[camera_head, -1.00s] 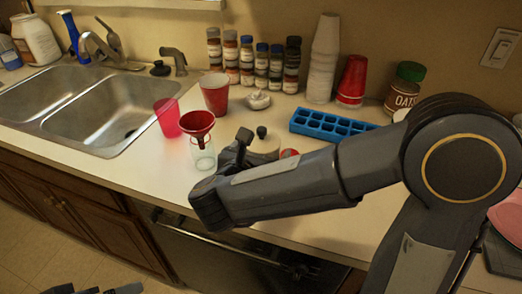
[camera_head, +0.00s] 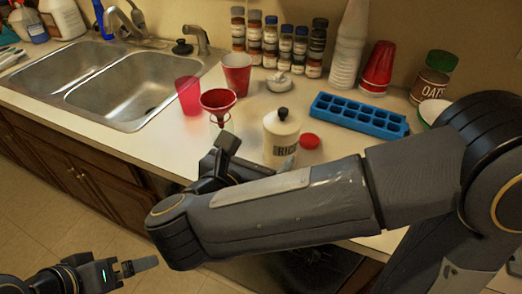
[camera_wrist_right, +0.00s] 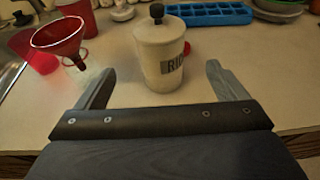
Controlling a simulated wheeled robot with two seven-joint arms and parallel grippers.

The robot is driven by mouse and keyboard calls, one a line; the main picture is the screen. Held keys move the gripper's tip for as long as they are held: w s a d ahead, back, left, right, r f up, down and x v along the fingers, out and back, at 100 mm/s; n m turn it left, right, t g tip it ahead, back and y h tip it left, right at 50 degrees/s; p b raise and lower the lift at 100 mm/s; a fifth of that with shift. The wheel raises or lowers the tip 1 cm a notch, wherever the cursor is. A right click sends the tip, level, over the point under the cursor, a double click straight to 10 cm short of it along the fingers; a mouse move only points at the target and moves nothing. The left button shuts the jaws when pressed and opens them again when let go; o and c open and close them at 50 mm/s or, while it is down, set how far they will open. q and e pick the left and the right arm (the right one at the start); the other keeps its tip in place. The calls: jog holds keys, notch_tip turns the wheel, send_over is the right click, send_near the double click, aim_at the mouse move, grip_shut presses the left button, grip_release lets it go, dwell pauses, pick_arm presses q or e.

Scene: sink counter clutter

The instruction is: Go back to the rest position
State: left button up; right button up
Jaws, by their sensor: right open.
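My right gripper (camera_head: 256,157) is open and empty at the front edge of the counter. In the right wrist view its two fingers stand wide apart, and the gap (camera_wrist_right: 160,78) between the fingertips holds nothing. A white RICE canister (camera_head: 281,138) with a black knob stands upright just beyond the fingers; it also shows in the wrist view (camera_wrist_right: 159,50). My left gripper (camera_head: 122,271) is low at the bottom left, over the floor and away from the counter. Its jaw opening is not clear.
Left of the canister are a red funnel (camera_head: 217,101), a pink cup (camera_head: 189,96) and a red cup (camera_head: 237,74). A blue ice tray (camera_head: 359,115) and a red lid (camera_head: 309,141) lie to its right. The sink (camera_head: 125,92) is at left. Floor space in front is clear.

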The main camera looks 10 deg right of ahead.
dwell(0.3)
jog(key=w+d+r+n+t+y+p, duration=0.1)
jog(key=w+r+n+y, duration=0.1)
jog(key=n, duration=0.5)
jog(key=w+d+r+n+t+y+p, duration=0.1)
jog(key=w+d+r+n+y, duration=0.1)
jog(key=r+n+y, duration=0.2)
jog(key=w+d+r+n+t+y+p, duration=0.1)
jog(key=w+r+n+t+y+p, duration=0.1)
jog(key=n+y, duration=0.5)
jog(key=shift+d+r+n+y, duration=0.1)
jog(key=shift+r+n+y, duration=0.1)
jog(key=shift+n, duration=0.65)
jog(key=shift+d+r+n+y, duration=0.15)
jog(key=shift+r+n, duration=0.1)
jog(key=shift+n, duration=0.65)
jog(key=shift+d+r+n+y, duration=0.1)
jog(key=shift+r+n, duration=0.1)
jog(key=shift+n, duration=0.65)
jog(key=s+d+f+n+g+p, duration=0.1)
jog(key=s+d+f+n+g, duration=0.3)
jog(key=s+f+n, duration=0.3)
jog(key=s+d+f+n+g+h+p, duration=0.1)
jog(key=s+d+f+n+g, duration=0.4)
jog(key=s+n, duration=0.6)
notch_tip(320, 180, down, 3)
jog(key=shift+s+d+r+g, duration=0.1)
jog(key=shift+s+d+g, duration=0.2)
jog(key=shift+s+g, duration=0.25)
